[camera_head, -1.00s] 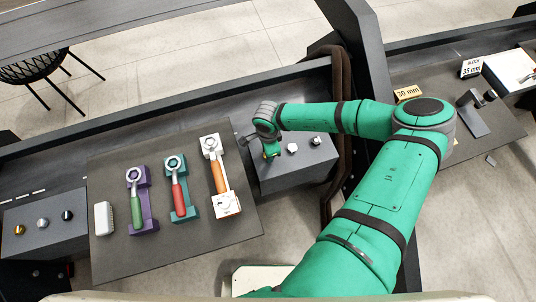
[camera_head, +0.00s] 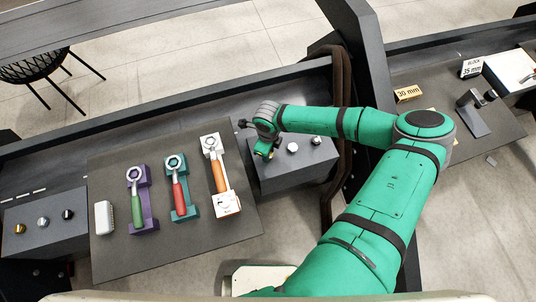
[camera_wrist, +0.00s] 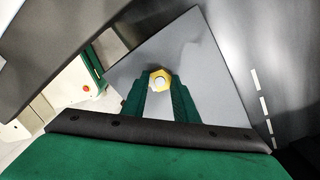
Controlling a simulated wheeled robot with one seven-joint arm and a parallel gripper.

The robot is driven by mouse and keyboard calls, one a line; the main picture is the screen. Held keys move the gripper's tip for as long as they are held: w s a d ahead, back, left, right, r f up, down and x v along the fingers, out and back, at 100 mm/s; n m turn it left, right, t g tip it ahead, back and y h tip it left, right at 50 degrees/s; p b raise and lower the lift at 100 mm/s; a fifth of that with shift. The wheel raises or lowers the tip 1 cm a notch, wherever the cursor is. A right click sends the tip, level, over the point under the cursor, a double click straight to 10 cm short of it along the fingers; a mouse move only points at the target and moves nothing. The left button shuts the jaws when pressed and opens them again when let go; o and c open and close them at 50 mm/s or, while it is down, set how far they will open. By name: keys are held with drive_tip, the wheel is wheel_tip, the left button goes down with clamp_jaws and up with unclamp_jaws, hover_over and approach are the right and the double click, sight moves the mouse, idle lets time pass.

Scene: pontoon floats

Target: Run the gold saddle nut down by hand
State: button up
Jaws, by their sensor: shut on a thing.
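The gold nut (camera_wrist: 160,80) shows in the wrist view as a yellow hexagon around a pale round stud end, over a grey block. My gripper (camera_wrist: 161,92) has its two green fingers on either side of the nut and is shut on it. In the head view my gripper (camera_head: 264,152) points down at the left part of the grey saddle block (camera_head: 297,177), and only a sliver of gold shows there.
Another grey block (camera_head: 45,240) with several nuts stands far left. A dark post (camera_head: 365,80) rises behind my arm.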

drive_tip(key=m, duration=0.3)
drive_tip(key=shift+m, duration=0.4)
drive_tip(key=shift+m, duration=0.4)
drive_tip(key=m, duration=0.3)
drive_tip(key=shift+f+m, duration=0.1)
drive_tip(key=shift+m, duration=0.2)
drive_tip(key=m, duration=0.4)
drive_tip(key=shift+m, duration=0.3)
drive_tip(key=m, duration=0.2)
drive_tip(key=shift+d+m, duration=0.1)
drive_tip(key=shift+m, duration=0.3)
